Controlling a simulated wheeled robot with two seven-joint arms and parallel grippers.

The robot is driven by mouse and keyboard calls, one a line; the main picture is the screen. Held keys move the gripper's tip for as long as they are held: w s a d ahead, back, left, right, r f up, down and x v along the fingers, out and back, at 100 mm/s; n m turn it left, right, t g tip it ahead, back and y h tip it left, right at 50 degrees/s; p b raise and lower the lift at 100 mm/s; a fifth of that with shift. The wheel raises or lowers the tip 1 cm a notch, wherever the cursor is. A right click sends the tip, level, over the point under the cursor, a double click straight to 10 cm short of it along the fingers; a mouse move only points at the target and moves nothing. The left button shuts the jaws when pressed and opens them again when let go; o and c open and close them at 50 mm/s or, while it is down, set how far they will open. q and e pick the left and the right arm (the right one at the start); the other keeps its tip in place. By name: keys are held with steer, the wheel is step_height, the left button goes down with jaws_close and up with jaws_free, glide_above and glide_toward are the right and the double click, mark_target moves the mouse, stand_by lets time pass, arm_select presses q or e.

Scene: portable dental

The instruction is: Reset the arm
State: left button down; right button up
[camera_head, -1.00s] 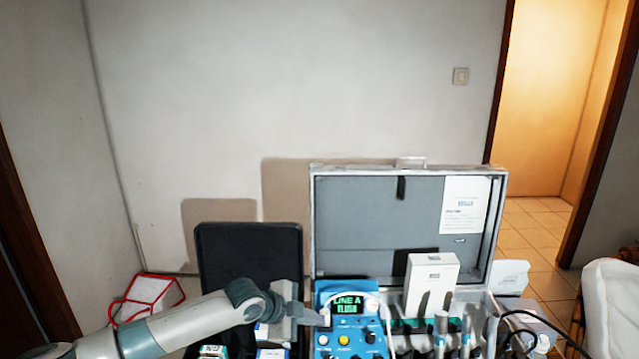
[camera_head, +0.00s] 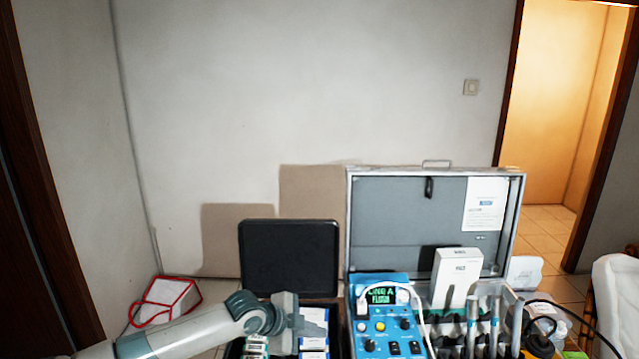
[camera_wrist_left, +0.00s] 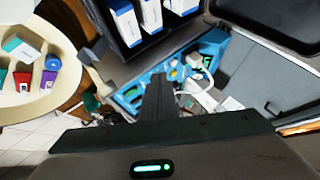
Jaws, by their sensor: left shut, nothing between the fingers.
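My left arm comes in from the lower left in the head view. Its gripper (camera_head: 312,328) is shut and empty, just left of the blue control unit (camera_head: 382,335) with a lit green display, and apart from it. In the left wrist view the shut fingers (camera_wrist_left: 158,95) point towards the blue unit (camera_wrist_left: 190,72), which they partly cover. My right gripper is in neither view.
An open grey case (camera_head: 400,222) stands behind the unit, holding a white box (camera_head: 457,275) and several handpieces. A black case (camera_head: 288,258) with small boxes is behind my gripper. A red-edged white box (camera_head: 165,300) is at left. A cream tray (camera_wrist_left: 40,95) shows in the wrist view.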

arm_select(q)
steer(key=s+d+f+n, duration=0.2)
steer(key=s+f, duration=0.1)
steer(key=s, duration=0.4)
steer(key=s+d+f+n+g, duration=0.1)
steer(key=s+f, duration=0.2)
steer(key=s, duration=0.4)
steer(key=s+d+f+n, duration=0.2)
steer(key=s+f, duration=0.1)
steer(key=s, duration=0.4)
steer(key=s+a+f+n+y, duration=0.2)
steer(key=s+a+n, duration=0.2)
steer(key=s+a, duration=0.5)
steer(key=s+a+f+n+g+y, duration=0.1)
steer(key=s+a+f+n+y, duration=0.15)
steer(key=s+a+n, duration=0.45)
steer(key=s+a+f+n+y, duration=0.2)
steer(key=s+a+y, duration=0.1)
steer(key=s+a, duration=0.8)
step_height(320, 180, down, 32)
steer(key=r+g+b, duration=0.1)
steer(key=g+b, duration=0.1)
steer(key=b, duration=0.2)
steer(key=s+a+f+g+b, duration=0.1)
steer(key=s+f+b, duration=0.3)
steer(key=s+f, duration=1.4)
step_height(320, 180, down, 4)
steer(key=shift+s+a+f, duration=0.15)
steer(key=shift+s+a, duration=0.25)
steer(key=shift+a, duration=0.3)
